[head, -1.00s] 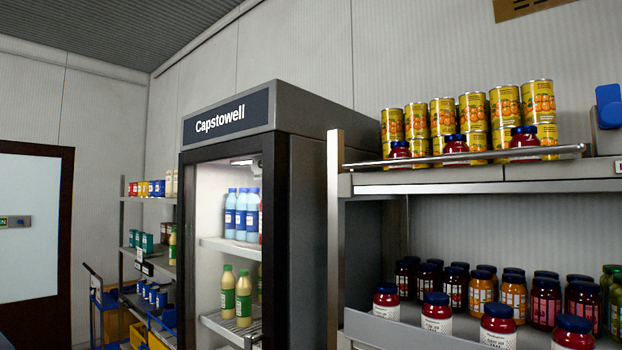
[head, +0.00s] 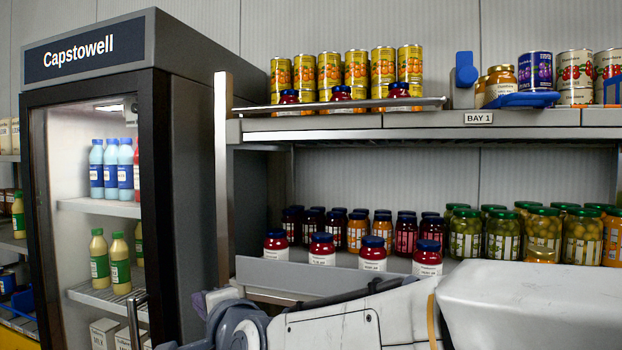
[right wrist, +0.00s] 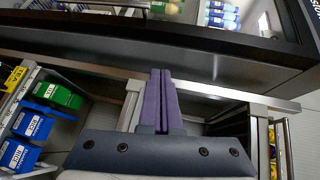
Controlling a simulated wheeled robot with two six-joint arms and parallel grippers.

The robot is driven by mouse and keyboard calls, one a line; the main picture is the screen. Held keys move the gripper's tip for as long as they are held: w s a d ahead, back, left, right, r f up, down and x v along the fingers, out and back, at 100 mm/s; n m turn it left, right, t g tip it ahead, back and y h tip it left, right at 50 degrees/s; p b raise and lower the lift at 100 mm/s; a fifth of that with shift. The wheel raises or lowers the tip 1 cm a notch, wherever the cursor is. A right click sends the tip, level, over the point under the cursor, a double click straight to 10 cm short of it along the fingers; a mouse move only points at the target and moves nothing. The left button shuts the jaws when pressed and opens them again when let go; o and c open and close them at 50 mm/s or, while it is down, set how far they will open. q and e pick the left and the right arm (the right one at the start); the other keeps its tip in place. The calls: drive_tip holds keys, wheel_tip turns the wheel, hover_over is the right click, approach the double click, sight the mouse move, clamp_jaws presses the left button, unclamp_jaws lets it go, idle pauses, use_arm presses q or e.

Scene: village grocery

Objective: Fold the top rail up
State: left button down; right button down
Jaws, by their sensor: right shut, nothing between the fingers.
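The top rail (head: 340,104) is a thin metal bar along the front of the top shelf, left of the BAY 1 label. It runs in front of red jars and yellow cans, close to the shelf edge. My right gripper shows in the right wrist view (right wrist: 160,80), its purple fingers pressed together and empty. In the head view my right arm comes in from the bottom right, well below the rail, with the wrist at the shelf's lower left. The fingertips do not show clearly there. The rail cannot be made out surely in the right wrist view. My left gripper is not in view.
A Capstowell fridge (head: 90,48) stands left of the shelf's metal post (head: 223,170). Yellow cans (head: 357,68) are stacked behind the rail. Jars (head: 372,253) fill the lower shelf. The space before the rail looks clear.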

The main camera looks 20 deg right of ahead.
drive_tip(key=w+d+r+m+t+h, duration=0.2)
drive_tip(key=d+r+m+t+h, duration=0.15)
drive_tip(key=r+m, duration=0.25)
drive_tip(key=w+d+r+m+t+h, duration=0.2)
drive_tip(key=d+r+m+t, duration=0.15)
drive_tip(key=r+m, duration=0.2)
drive_tip(key=s+d+r+m+g+h+b, duration=0.1)
drive_tip(key=s+d+r+m+h, duration=0.1)
drive_tip(key=d+r+m+h, duration=0.55)
drive_tip(key=s+d+r+m+h, duration=0.2)
drive_tip(key=d+m+h, duration=0.4)
drive_tip(key=m, duration=0.4)
drive_tip(key=shift+h, duration=0.3)
drive_tip(key=shift+w+d+r+p, duration=0.55)
drive_tip(key=shift+w+r+p, duration=0.65)
drive_tip(key=shift+r+p, duration=0.5)
drive_tip(key=shift+w+d+r+p, duration=0.55)
drive_tip(key=shift+w+r+p, duration=0.7)
drive_tip(key=shift+r+p, duration=0.45)
drive_tip(key=shift+w+d+r+p, duration=0.55)
drive_tip(key=shift+w+r+p, duration=0.8)
drive_tip(key=shift+p, duration=0.55)
drive_tip(key=shift+s+r, duration=0.1)
drive_tip(key=shift+s, duration=0.05)
drive_tip(key=shift+s+a+r+g, duration=0.1)
drive_tip(key=shift+r+g, duration=0.2)
